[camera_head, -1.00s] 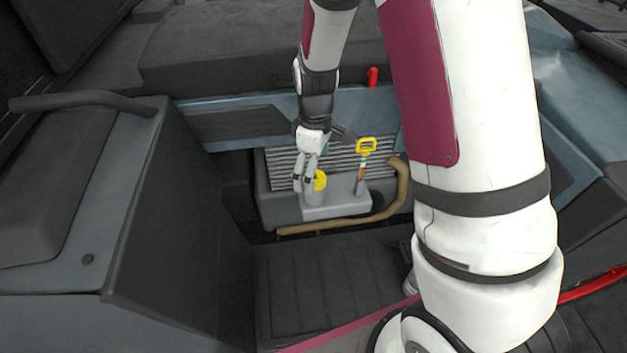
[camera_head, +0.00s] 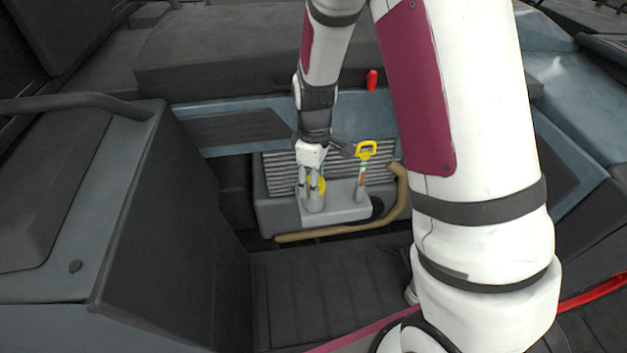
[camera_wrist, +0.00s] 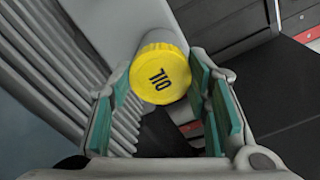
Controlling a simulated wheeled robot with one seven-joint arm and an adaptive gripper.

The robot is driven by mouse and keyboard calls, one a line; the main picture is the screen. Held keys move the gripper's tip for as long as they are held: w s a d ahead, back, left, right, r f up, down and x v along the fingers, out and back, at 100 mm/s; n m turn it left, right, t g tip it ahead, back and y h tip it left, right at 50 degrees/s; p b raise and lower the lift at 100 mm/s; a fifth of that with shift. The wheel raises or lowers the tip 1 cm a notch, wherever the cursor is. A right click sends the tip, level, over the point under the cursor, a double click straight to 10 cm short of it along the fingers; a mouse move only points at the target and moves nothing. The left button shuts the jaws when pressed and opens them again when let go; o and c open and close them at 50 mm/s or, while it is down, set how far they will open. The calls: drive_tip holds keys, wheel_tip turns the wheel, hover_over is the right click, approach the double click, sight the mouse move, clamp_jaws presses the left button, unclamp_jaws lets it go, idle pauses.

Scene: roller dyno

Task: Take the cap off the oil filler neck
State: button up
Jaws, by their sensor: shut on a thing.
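The yellow oil filler cap (camera_head: 320,186) sits at the top of the grey filler neck (camera_head: 315,204) on the engine housing. In the wrist view the cap (camera_wrist: 160,72), marked OIL, faces the camera between the green finger pads, with the grey neck behind it. My gripper (camera_head: 309,186) is shut on the cap, its fingers on either side and partly hiding it in the head view. In the wrist view, my gripper (camera_wrist: 158,88) shows its right pads close to the cap's edge; the left contact is hard to see.
A yellow dipstick handle (camera_head: 366,150) stands just right of the neck. A ribbed radiator-like panel (camera_head: 285,170) lies behind, and a tan hose (camera_head: 340,227) curves around the front and right. A dark console (camera_head: 165,225) rises at left. The floor (camera_head: 320,285) in front is clear.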

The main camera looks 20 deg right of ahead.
drive_tip(key=n, duration=0.3)
drive_tip(key=shift+f+b, duration=0.1)
drive_tip(key=shift+b, duration=0.2)
drive_tip(key=shift+n, duration=0.7)
drive_tip(key=shift+c, duration=0.5)
drive_tip(key=shift+n, duration=0.7)
clamp_jaws()
drive_tip(key=shift+s+n+p, duration=0.1)
drive_tip(key=shift+n+p, duration=0.75)
drive_tip(key=shift+n, duration=0.35)
drive_tip(key=shift+n+p, duration=0.5)
drive_tip(key=shift+n, duration=0.3)
drive_tip(key=shift+n+p, duration=0.3)
drive_tip(key=shift+n, duration=0.6)
